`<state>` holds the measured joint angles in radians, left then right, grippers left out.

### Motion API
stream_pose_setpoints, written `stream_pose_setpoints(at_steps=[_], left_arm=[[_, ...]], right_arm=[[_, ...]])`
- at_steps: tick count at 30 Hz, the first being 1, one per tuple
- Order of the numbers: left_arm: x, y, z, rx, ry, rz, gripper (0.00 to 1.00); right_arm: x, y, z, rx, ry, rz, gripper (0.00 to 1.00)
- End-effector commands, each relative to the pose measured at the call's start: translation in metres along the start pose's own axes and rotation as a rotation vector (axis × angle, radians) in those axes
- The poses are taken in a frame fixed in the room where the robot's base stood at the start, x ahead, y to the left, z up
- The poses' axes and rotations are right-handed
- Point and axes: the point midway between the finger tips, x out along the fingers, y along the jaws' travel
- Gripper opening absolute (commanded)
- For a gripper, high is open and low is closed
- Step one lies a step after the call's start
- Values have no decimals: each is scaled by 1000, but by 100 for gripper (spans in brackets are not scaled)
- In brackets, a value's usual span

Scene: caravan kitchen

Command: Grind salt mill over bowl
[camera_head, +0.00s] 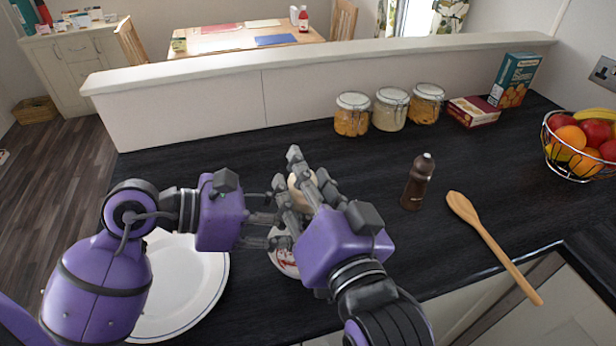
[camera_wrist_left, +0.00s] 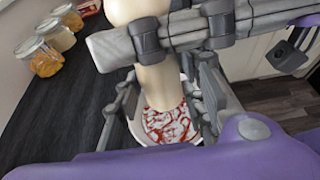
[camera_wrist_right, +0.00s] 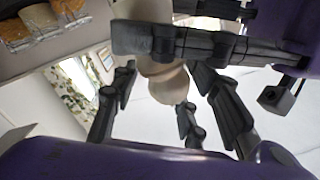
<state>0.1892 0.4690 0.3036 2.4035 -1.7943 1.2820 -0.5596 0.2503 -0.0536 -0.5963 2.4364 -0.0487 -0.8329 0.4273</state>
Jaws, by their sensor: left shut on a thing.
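The pale salt mill (camera_head: 302,188) stands upright above the small bowl, mostly hidden by my fingers in the head view. My left gripper (camera_head: 283,215) is shut on its lower body, which shows in the left wrist view (camera_wrist_left: 160,85). My right gripper (camera_head: 308,190) has its fingers open around the mill's upper part. In the right wrist view, the mill's rounded knob (camera_wrist_right: 168,85) sits between these fingers with a gap at one side. The bowl (camera_head: 284,262) has a red and white pattern inside and is partly covered by my grippers.
A white plate (camera_head: 190,285) lies left of the bowl. A dark brown mill (camera_head: 417,183) and a wooden spoon (camera_head: 490,240) are to the right. Jars (camera_head: 390,110), boxes (camera_head: 515,78) and a fruit basket (camera_head: 580,160) stand farther back. The dark counter (camera_head: 240,155) behind my grippers is clear.

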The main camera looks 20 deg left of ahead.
Motion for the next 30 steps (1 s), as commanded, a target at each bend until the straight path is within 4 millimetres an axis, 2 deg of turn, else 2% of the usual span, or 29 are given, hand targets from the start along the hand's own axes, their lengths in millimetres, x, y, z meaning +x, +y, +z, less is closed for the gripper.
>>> stream_pose_setpoints(at_steps=[17, 30], left_arm=[[0, 0, 0, -1, 1, -1, 3], [0, 0, -1, -1, 2, -1, 3]], right_arm=[[0, 0, 0, -6, -6, -16, 45], [2, 0, 1, -22, -131, -252, 45]])
